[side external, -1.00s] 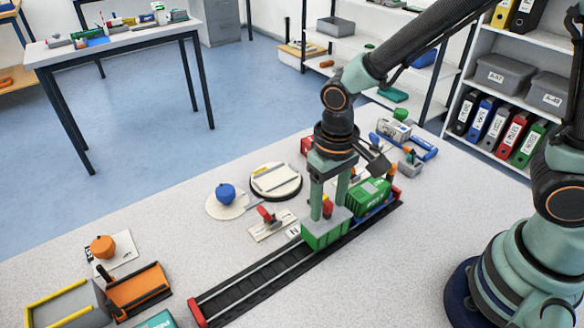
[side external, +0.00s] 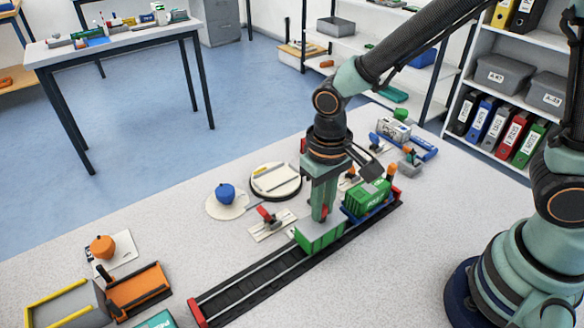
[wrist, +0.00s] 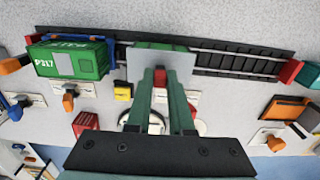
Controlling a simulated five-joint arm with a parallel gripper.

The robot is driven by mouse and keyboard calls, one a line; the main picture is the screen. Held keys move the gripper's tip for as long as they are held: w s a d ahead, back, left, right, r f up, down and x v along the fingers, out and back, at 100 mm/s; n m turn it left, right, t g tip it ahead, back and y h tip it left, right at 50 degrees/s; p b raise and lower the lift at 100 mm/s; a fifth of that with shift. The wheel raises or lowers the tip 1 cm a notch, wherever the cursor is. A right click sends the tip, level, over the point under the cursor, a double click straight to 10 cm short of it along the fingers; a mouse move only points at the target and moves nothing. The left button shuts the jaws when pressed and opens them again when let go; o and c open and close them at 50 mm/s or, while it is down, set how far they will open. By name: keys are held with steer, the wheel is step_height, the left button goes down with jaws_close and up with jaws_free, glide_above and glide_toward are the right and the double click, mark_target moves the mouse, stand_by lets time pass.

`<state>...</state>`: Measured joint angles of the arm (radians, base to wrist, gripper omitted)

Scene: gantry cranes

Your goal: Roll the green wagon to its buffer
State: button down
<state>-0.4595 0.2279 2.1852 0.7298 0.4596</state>
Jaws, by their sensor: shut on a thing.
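The green wagon (side external: 319,240), with a grey top, stands on the black track (side external: 262,272) around its middle. It shows in the wrist view (wrist: 137,62) too. My gripper (side external: 322,212) points down over the wagon. Its fingers are shut on the wagon's red knob (wrist: 158,77), which is partly hidden between them. A red buffer (side external: 197,312) stands at the track's near left end. Another red end piece (side external: 396,193) is at the far right end.
A blue flat wagon carrying a green container (side external: 368,194) stands on the track just right of the green wagon. A red-handled lever plate (side external: 268,224) and a round turntable (side external: 276,181) lie beside the track. The track left of the wagon is clear.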

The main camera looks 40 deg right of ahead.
steer(key=a, duration=1.9)
steer(key=shift+a, duration=0.2)
steer(key=c, duration=0.7)
jaws_free()
stand_by(1.5)
steer(key=shift+d+r, duration=0.1)
steer(key=shift+r, duration=3.4)
